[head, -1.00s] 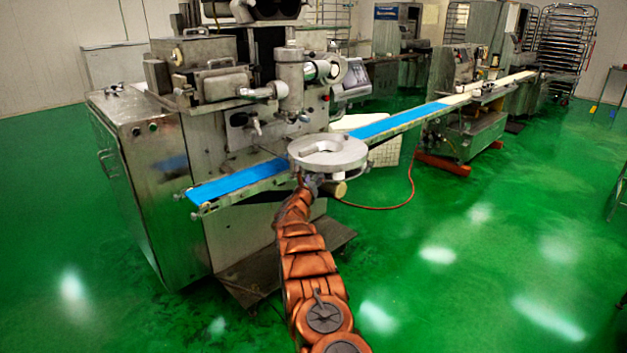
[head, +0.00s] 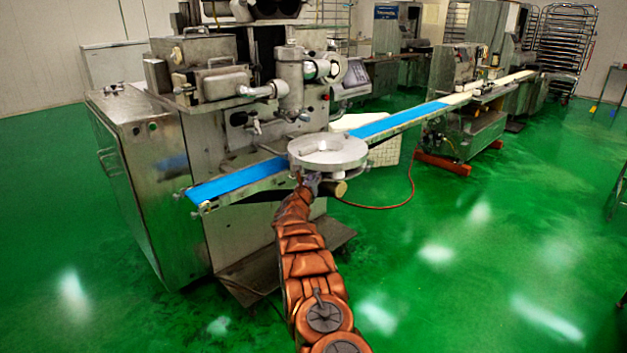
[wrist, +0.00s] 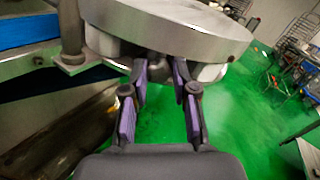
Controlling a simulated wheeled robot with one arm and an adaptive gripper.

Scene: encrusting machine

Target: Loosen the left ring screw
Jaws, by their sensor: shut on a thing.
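The thick round metal ring (head: 328,153) sits under the machine's nozzle at the blue belt. In the wrist view its rim (wrist: 190,35) fills the top of the picture. My gripper (head: 308,181) is at the near left underside of the ring. In the wrist view my gripper (wrist: 160,72) has its purple-padded fingers pointing up to the ring's underside, with the tips close together. It is shut on a small part there, seemingly the left ring screw; the fingers and rim largely hide it, so its shape and turn cannot be told.
The blue belt (head: 240,181) runs out on both sides of the ring. A metal post (wrist: 70,35) stands close left of the fingers. A cylindrical end (head: 338,189) sticks out below the ring. The green floor (head: 480,240) at right is open.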

